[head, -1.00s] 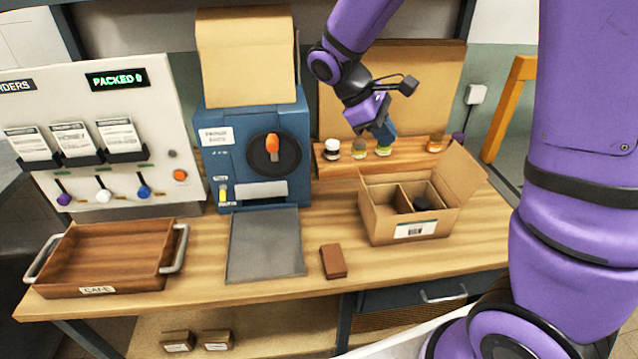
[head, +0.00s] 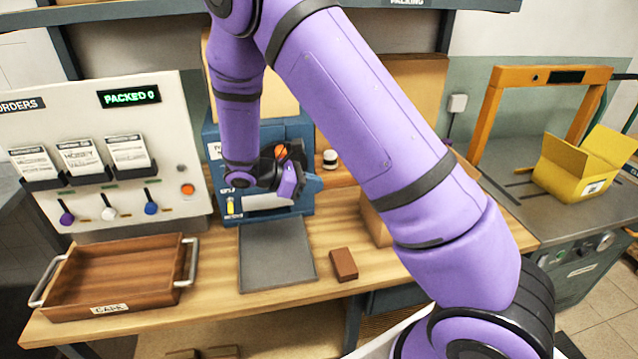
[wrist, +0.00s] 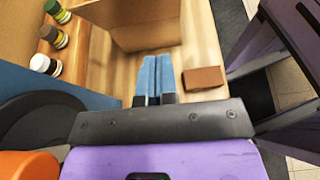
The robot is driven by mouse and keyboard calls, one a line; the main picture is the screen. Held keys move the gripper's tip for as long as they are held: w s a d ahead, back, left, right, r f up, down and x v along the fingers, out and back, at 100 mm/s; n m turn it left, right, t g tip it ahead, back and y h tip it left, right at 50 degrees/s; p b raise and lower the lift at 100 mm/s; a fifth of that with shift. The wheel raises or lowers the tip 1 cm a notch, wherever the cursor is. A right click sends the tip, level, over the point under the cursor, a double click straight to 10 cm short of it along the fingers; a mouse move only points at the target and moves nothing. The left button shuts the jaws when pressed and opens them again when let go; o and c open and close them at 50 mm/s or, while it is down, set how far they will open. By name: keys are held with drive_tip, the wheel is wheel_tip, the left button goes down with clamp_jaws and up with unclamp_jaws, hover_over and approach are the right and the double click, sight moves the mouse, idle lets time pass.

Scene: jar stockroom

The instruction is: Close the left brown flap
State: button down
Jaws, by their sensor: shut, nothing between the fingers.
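The brown cardboard box (head: 376,222) is almost wholly hidden behind my arm in the head view; only a sliver of its left side shows. In the wrist view a brown cardboard panel of the box (wrist: 138,26) stands just beyond my fingertips. I cannot tell whether this panel is the left flap or the box's side wall. My gripper (head: 316,186) is shut and empty, left of the box and in front of the blue machine. Its two blue fingers (wrist: 157,64) lie together in the wrist view, pointing at the panel with a small gap seen.
The blue machine (head: 225,140) with an orange knob is close behind my gripper. Several jars (wrist: 50,36) stand on a wooden shelf. A brown block (head: 344,264) lies near the table's front. A wooden tray (head: 115,245) is at left, a yellow box (head: 580,170) at right.

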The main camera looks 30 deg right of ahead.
drive_tip(key=s+d+f, duration=0.1)
drive_tip(key=s+d, duration=0.2)
drive_tip(key=d, duration=0.7)
drive_tip(key=shift+d+f, duration=0.25)
drive_tip(key=shift+d, duration=0.05)
drive_tip(key=shift+d, duration=0.1)
